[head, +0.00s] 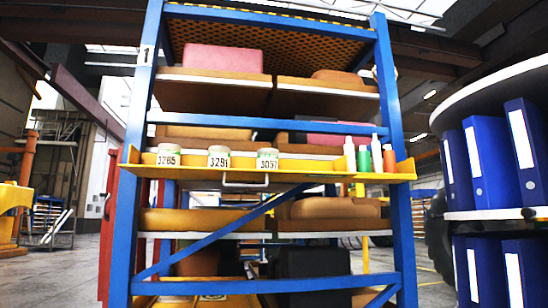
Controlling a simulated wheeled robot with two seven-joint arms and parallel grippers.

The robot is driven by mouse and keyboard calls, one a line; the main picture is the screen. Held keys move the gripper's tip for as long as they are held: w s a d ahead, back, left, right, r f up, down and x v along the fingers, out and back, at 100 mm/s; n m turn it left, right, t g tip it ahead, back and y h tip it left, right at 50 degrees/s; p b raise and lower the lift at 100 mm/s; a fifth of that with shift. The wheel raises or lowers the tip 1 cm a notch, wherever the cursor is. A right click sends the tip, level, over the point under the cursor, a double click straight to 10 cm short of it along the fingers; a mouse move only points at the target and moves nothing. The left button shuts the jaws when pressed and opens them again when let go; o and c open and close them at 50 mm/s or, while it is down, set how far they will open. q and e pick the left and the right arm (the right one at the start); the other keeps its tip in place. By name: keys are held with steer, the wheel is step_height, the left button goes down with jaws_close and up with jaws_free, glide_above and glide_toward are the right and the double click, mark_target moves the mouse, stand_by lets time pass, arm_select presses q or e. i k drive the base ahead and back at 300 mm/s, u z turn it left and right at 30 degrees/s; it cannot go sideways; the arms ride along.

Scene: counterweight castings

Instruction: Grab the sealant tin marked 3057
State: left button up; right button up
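The sealant tin marked 3057 (267,159) is a small light tin with a black-on-white number label. It stands upright on the yellow shelf (310,173) across the front of the blue rack. It is the rightmost of three similar tins; the tin marked 3291 (219,158) is to its left, and the tin marked 3265 (168,156) is farther left. Neither of my grippers shows in the head view.
Several bottles stand right of the tins, including a green bottle (364,159) and an orange one (389,158). A handle (245,182) hangs below the shelf. The blue rack (402,220) holds brown castings. A round shelf with blue binders (532,150) stands at right.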

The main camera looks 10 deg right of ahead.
mark_target(267, 159)
steer(key=u, duration=0.25)
steer(key=k, duration=0.45)
steer(key=z, duration=1.25)
steer(key=i, duration=1.05)
steer(key=u, duration=0.8)
steer(key=i, duration=0.75)
steer(key=u, duration=0.75)
